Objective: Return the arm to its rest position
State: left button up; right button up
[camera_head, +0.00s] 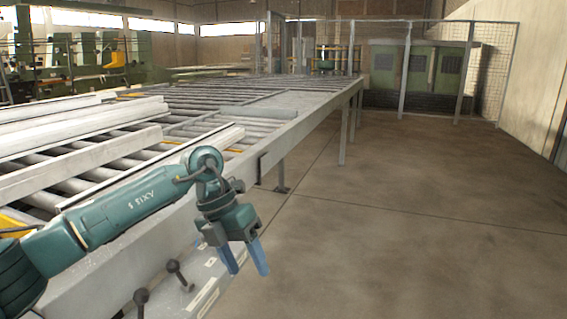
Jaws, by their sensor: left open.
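My left arm (110,215) comes in from the lower left, green, and reaches out over the front edge of the bench. My left gripper (246,270) hangs from its wrist with two blue fingers pointing down. The fingers are apart with nothing between them. The gripper is beside the grey bench front, with the concrete floor behind its fingertips. My right gripper is not in view.
A roller table (285,130) with long grey profiles (85,155) on it fills the left and runs into the distance. Two dark clamp levers (175,268) stand near the gripper. The floor (430,220) to the right is clear. A mesh fence (440,70) stands at the back.

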pick_arm(q)
jog(key=s+d+r+n+h+p, duration=0.1)
jog(key=s+d+n+h, duration=0.2)
jog(key=s+d+h, duration=0.35)
jog(key=s+d+r+n+h+p, duration=0.1)
jog(key=s+d+n+h+p, duration=0.2)
jog(key=d+h, duration=0.6)
jog(key=a+f+n+t+y, duration=0.4)
jog(key=a+n+t, duration=0.2)
jog(key=n+t, duration=0.45)
jog(key=a+f+n+t+y, duration=0.5)
jog(key=n+t, duration=0.3)
jog(key=n, duration=0.5)
jog(key=s+a+f+n+g+y+p, duration=0.2)
jog(key=s+a+f+n+g+y, duration=0.4)
jog(key=s+a+f+n, duration=0.3)
jog(key=s+a+f+y, duration=0.1)
jog(key=s+a+f, duration=0.1)
jog(key=s+f, duration=0.2)
notch_tip(320, 180, down, 2)
jog(key=shift+s+a+f, duration=0.15)
jog(key=shift+a+f, duration=0.05)
jog(key=shift+a, duration=0.15)
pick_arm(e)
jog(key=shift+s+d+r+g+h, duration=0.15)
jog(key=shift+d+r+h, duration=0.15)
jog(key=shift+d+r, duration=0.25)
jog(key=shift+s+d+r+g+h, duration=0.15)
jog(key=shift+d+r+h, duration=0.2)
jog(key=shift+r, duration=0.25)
